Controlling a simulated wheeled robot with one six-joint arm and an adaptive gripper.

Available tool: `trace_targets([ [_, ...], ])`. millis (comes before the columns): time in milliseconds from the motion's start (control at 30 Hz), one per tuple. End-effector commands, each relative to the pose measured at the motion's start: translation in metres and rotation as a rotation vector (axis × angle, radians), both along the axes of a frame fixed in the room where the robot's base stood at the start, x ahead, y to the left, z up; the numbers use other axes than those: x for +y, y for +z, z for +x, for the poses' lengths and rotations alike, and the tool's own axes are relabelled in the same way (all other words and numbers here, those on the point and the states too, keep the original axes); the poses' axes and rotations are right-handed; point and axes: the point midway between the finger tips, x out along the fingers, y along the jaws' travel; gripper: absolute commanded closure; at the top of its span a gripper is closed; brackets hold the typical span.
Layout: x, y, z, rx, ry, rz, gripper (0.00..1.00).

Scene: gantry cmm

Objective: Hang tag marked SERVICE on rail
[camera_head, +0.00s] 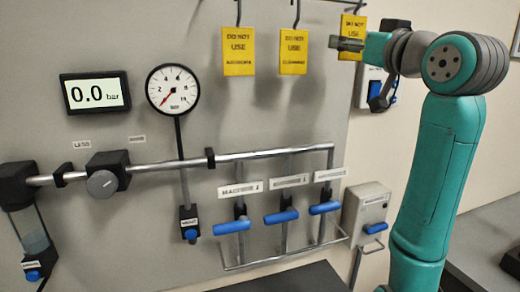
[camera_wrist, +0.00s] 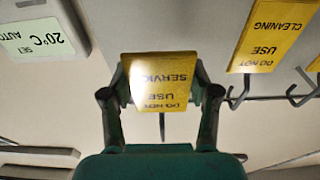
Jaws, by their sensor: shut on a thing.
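The yellow tag marked SERVICE (camera_wrist: 160,82) sits between the two fingers of my gripper (camera_wrist: 160,95) in the wrist view, its text upside down there. My gripper (camera_head: 347,44) is shut on this tag (camera_head: 353,27) at the upper right in the head view, with a finger across its lower part. A dark hook (camera_head: 354,6) shows just above the tag. I cannot tell whether the tag's hole is still around it. The rail (camera_wrist: 268,97) with hooks shows in the wrist view.
Two other yellow tags, left (camera_head: 238,52) and middle (camera_head: 293,52), hang from hooks to the left; the middle one reads CLEANING. A gauge (camera_head: 172,88), a 0.0 bar display (camera_head: 95,92) and blue-handled valves (camera_head: 281,216) are on the panel. A thermostat (camera_wrist: 40,32) is nearby.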

Motion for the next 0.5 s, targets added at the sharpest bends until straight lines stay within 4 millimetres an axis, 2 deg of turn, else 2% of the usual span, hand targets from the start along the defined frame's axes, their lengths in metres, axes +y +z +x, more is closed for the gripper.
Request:
trace_targets([
  [167, -0.004, 0.0, -0.013, -0.001, -0.001, 0.0, 0.62],
  [500, -0.018, 0.0, -0.053, -0.002, -0.002, 0.0, 0.62],
])
